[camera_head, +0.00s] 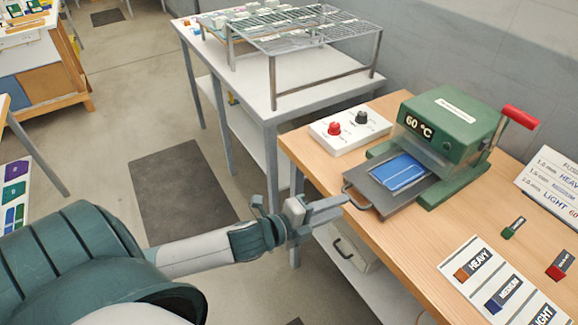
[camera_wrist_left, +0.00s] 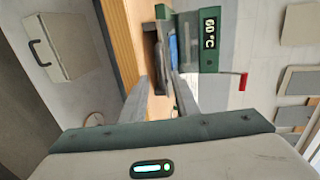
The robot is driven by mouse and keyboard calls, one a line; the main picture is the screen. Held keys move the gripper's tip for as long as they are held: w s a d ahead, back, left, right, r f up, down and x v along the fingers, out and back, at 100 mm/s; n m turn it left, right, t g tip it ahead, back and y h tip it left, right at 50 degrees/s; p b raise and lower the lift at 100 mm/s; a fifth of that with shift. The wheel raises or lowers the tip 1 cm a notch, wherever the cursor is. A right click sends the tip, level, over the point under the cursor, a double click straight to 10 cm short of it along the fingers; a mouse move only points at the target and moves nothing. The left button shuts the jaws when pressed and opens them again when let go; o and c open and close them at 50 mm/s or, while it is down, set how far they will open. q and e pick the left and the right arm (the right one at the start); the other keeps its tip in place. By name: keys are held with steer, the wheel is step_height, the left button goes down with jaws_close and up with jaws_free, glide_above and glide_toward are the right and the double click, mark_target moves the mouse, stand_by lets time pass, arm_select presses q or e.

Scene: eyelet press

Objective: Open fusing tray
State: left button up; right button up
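The green press (camera_head: 440,130) with a "60 °C" display stands on the wooden bench; it also shows in the left wrist view (camera_wrist_left: 208,42). Its grey fusing tray (camera_head: 388,200) sticks out at the front, with a blue piece (camera_head: 400,172) lying on it. The tray's dark loop handle (camera_head: 350,190) points toward my left gripper (camera_head: 338,208). The left fingers (camera_wrist_left: 161,82) are apart, with a visible gap between them. Their tips are at or just short of the handle; I cannot tell whether they touch it. My right gripper is not in view.
A white control box (camera_head: 350,131) with red and black knobs sits behind the tray. A label card (camera_head: 498,284) and small colored blocks lie at the front right. A wire rack (camera_head: 310,40) stands on a grey table (camera_head: 270,108) behind.

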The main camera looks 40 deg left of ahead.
arm_select(q)
steer(key=b+v, duration=0.1)
steer(key=v, duration=1.3)
steer(key=shift+s+b, duration=0.25)
steer(key=shift+b, duration=0.15)
steer(key=shift+a, duration=0.1)
steer(key=w+a+f+n+g+y, duration=0.1)
steer(key=a+f+n+y, duration=0.3)
steer(key=f, duration=0.6)
steer(key=a+f+n+g, duration=0.15)
steer(key=a+f, duration=0.35)
steer(key=f, duration=0.6)
steer(key=s+a+f+n+g+y, duration=0.1)
steer(key=s+a+f+n+g, duration=0.15)
steer(key=f, duration=0.65)
steer(key=s+a+f+n+g+y, duration=0.1)
steer(key=s+f+n, duration=0.2)
steer(key=f, duration=0.7)
steer(key=s+d+f+n+g, duration=0.2)
steer(key=s+f, duration=0.4)
steer(key=f, duration=0.2)
steer(key=s+d+f+n+g, duration=0.1)
steer(key=s+d+f+n, duration=0.15)
steer(key=s+f, duration=0.45)
steer(key=s+d+f+n+g, duration=0.4)
steer(key=s+d+f, duration=0.7)
steer(key=s, duration=0.4)
steer(key=shift+f+g+h, duration=0.3)
steer(key=shift+f, duration=0.05)
